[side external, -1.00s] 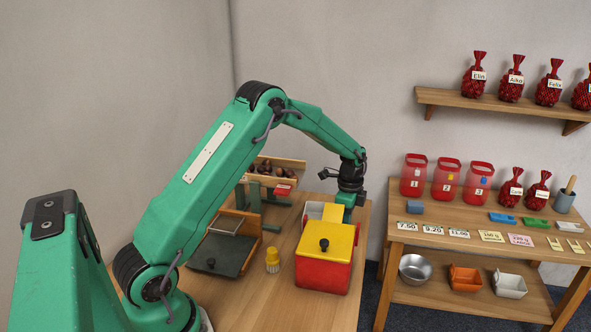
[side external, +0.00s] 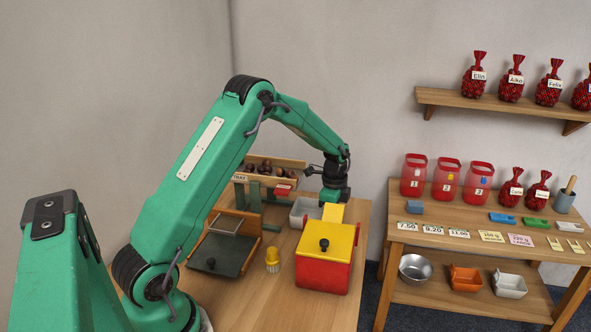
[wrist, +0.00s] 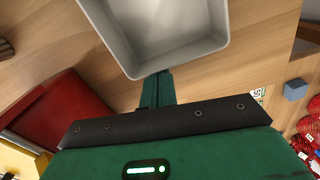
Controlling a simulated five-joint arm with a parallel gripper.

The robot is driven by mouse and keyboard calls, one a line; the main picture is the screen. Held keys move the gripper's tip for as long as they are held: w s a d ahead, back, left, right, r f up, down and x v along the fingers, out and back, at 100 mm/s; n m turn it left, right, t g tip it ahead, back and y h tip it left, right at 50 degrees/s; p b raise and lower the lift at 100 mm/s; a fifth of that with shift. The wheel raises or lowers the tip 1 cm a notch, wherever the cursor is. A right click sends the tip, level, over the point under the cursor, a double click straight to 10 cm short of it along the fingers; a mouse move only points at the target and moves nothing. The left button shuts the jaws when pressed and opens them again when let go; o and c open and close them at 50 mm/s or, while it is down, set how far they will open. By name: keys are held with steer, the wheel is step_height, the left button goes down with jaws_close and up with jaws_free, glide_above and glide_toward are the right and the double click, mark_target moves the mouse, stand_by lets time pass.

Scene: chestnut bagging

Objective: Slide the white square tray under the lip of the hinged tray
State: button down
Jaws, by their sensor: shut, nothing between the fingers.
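The white square tray (side external: 293,218) stands empty on the table, behind the red box and just right of the hinged tray's stand. The hinged tray (side external: 290,181) is a wooden trough of chestnuts on a green stand, partly hidden by my arm. My gripper (side external: 333,203) is just right of the white tray. In the wrist view, the shut, empty fingers of my gripper (wrist: 158,75) point at the outer wall of the white tray (wrist: 165,62), at or very near it; I cannot tell whether they touch.
A red box with a yellow lid (side external: 322,275) stands in front of my gripper. A yellow-capped jar (side external: 272,262) and a dark-lidded wooden box (side external: 215,258) stand to the left. The shelf table (side external: 470,235) is at right, past a gap.

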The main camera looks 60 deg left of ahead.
steer(key=shift+w+d, duration=0.1)
steer(key=shift+w+d, duration=0.3)
steer(key=shift+d, duration=0.1)
steer(key=shift+w+d+r, duration=0.15)
steer(key=shift+w+d, duration=0.75)
steer(key=shift+d, duration=0.3)
step_height(320, 180, up, 10)
steer(key=shift+s, duration=0.15)
